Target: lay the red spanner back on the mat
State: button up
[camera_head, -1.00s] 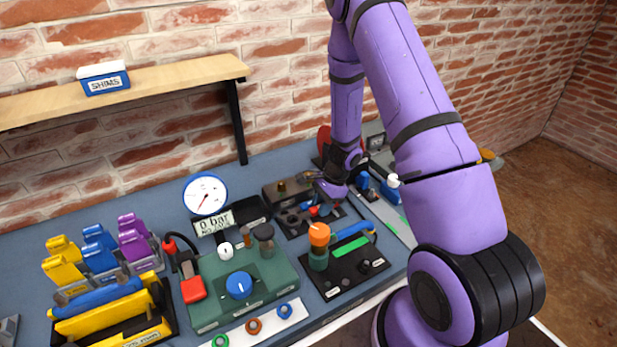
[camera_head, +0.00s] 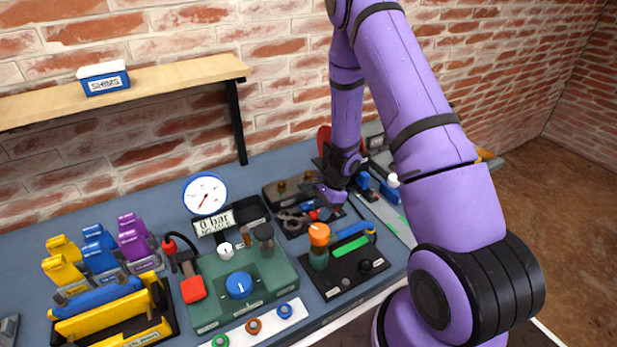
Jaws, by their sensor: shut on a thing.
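My purple gripper (camera_head: 322,203) is low over the dark mat (camera_head: 294,234) at the back right of the bench. It is shut on the red spanner (camera_head: 325,212), of which only a small red patch shows beside the jaws. The rest of the spanner is hidden by the gripper or too small to make out. I cannot tell whether it touches the mat. A grey tool (camera_head: 288,221) and a small blue piece (camera_head: 314,214) lie close by.
A black block with brass knobs (camera_head: 282,190) stands behind the mat. A dark board with an orange-topped post (camera_head: 319,240) and blue and green bars is in front. The green gauge unit (camera_head: 240,290) is to the left. A ruler-like strip (camera_head: 388,220) lies to the right.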

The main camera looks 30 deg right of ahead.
jog(key=shift+f, duration=0.35)
jog(key=o, duration=1.4)
jog(key=shift+c, duration=0.2)
jog(key=shift+r, duration=4)
